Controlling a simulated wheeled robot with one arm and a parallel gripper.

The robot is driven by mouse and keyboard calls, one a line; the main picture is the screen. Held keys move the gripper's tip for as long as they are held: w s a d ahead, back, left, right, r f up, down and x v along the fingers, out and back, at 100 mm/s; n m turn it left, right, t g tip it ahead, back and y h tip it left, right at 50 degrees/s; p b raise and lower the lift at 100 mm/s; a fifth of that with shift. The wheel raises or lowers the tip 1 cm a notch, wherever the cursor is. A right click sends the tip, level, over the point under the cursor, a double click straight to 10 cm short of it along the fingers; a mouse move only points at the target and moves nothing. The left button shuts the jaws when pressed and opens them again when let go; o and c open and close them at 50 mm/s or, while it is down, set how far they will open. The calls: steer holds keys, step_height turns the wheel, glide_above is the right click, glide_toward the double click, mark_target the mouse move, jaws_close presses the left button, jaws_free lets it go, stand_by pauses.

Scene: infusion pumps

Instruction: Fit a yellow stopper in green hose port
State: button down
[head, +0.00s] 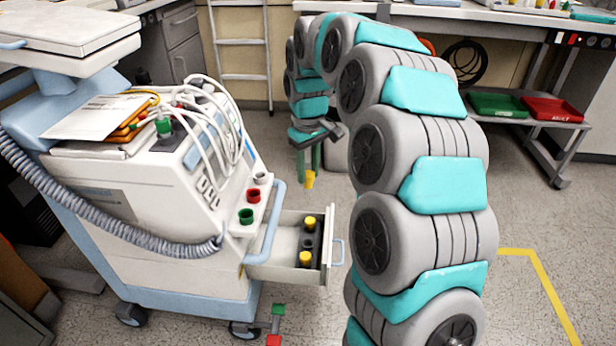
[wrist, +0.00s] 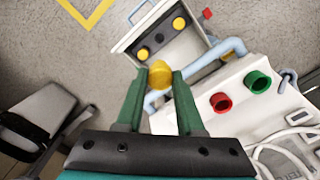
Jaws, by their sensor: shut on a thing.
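My gripper (head: 309,168) points down above and behind the open drawer, shut on a yellow stopper (head: 309,180). In the wrist view the stopper (wrist: 160,75) sits between the green fingertips (wrist: 158,88). The green hose port (head: 246,216) is on the front ledge of the white pump cart, nearest the head camera; in the wrist view the green port (wrist: 258,82) is to the right of the gripper, apart from it. It looks open. The red port (head: 253,196) is beside it, and a pale port (head: 260,178) is beyond.
The open drawer (head: 284,270) holds a dark rack with two more yellow stoppers (head: 305,259) (head: 310,223). A light blue handle (head: 271,225) runs beside the ports. White hoses (head: 215,115) loop over the cart top. Floor right of the drawer is clear.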

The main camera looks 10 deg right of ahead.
step_height(320, 180, up, 7)
steer(key=shift+f+p, duration=0.15)
steer(key=shift+p, duration=0.9)
steer(key=s+a+b, duration=0.1)
steer(key=s+a, duration=0.2)
steer(key=a, duration=0.5)
steer(key=s+a+b, duration=0.1)
steer(key=s+a, duration=0.2)
steer(key=a, duration=0.5)
steer(key=shift+f+b, duration=0.95)
steer(key=shift+f, duration=1.6)
steer(key=shift+f+b, duration=0.4)
steer(key=shift+f, duration=1.15)
steer(key=shift+c, duration=2.2)
jaws_free()
